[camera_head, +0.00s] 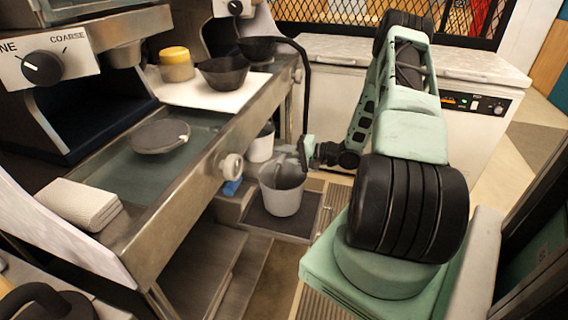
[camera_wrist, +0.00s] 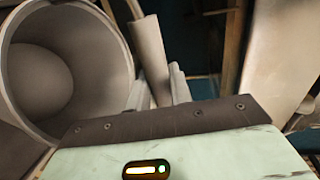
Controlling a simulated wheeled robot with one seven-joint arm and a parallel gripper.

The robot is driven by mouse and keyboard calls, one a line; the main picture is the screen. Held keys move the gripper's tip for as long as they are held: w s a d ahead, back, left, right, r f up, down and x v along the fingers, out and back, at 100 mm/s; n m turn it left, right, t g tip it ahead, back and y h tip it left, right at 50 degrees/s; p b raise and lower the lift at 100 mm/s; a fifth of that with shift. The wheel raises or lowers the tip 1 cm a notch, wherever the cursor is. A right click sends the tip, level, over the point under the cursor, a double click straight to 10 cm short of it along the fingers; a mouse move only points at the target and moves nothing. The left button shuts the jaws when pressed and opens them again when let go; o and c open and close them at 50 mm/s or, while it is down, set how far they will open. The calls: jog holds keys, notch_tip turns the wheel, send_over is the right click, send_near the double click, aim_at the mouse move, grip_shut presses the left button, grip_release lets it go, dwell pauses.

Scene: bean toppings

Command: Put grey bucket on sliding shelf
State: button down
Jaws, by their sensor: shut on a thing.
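The grey bucket (camera_head: 282,194) is near the middle of the head view, low beside the counter. In the wrist view the bucket (camera_wrist: 95,45) fills the left side, with its open mouth and inside showing. My gripper (camera_head: 292,161) is at the bucket's upper edge and shut on it; the exact contact is hard to make out. The low sliding shelf (camera_head: 298,224) with a dark surface shows under and around the bucket. I cannot tell whether the bucket's base touches it.
Another light bucket (camera_head: 261,147) stands just behind. A blue item (camera_head: 233,187) lies to the left. A white cabinet (camera_head: 470,130) stands behind my arm.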

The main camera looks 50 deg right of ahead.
jog(key=shift+f, duration=1.4)
jog(key=shift+f, duration=0.2)
jog(key=c, duration=1.3)
grip_release()
jog(key=shift+o, duration=0.2)
jog(key=v, duration=1.2)
jog(key=shift+r+b, duration=0.25)
jog(key=shift+b, duration=0.2)
